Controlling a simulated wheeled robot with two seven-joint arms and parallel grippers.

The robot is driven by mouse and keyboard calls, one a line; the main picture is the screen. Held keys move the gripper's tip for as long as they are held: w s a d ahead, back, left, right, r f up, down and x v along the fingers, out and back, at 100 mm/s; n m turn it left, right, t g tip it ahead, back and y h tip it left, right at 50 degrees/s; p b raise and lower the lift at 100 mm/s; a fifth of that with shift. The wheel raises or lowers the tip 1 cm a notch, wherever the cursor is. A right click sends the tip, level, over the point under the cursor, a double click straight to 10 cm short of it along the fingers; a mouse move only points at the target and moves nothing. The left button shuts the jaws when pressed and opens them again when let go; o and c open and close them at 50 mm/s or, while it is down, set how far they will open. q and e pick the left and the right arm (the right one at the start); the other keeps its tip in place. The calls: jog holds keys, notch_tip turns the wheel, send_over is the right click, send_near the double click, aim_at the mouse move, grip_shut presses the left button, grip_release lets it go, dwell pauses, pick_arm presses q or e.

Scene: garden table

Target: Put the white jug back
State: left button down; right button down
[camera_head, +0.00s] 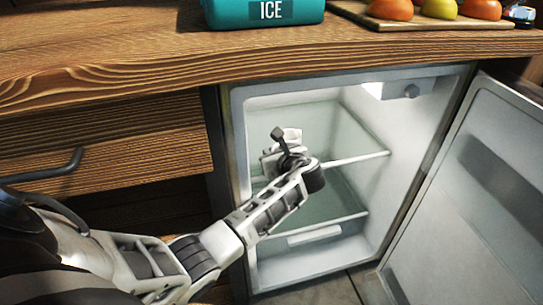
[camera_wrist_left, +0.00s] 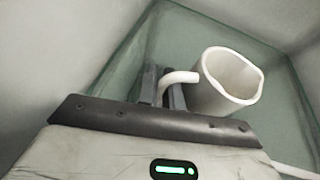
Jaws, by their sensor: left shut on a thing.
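The white jug (camera_wrist_left: 228,82) shows in the left wrist view with its open mouth in sight and its curved handle towards my gripper. My left gripper (camera_wrist_left: 162,90) is shut on the handle, with a dark finger on either side of it. In the head view my left arm reaches into the open fridge (camera_head: 405,150), and the gripper (camera_head: 284,152) is inside, around the level of the upper shelf (camera_head: 358,159). The jug is small and partly hidden by the gripper there. I cannot tell whether its base touches the shelf. My right gripper is out of view.
The fridge door (camera_head: 480,200) stands open at the right. A lower shelf (camera_head: 340,222) lies beneath. The wooden counter (camera_head: 130,45) overhangs above, with a teal ICE box (camera_head: 225,12) and a fruit board (camera_head: 425,22). A drawer handle (camera_head: 45,170) is at the left. Both shelves look clear on the right.

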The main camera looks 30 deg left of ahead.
pick_arm(q)
jog(key=c, duration=1.5)
grip_release()
jog(key=shift+f, duration=0.1)
jog(key=shift+c, duration=0.2)
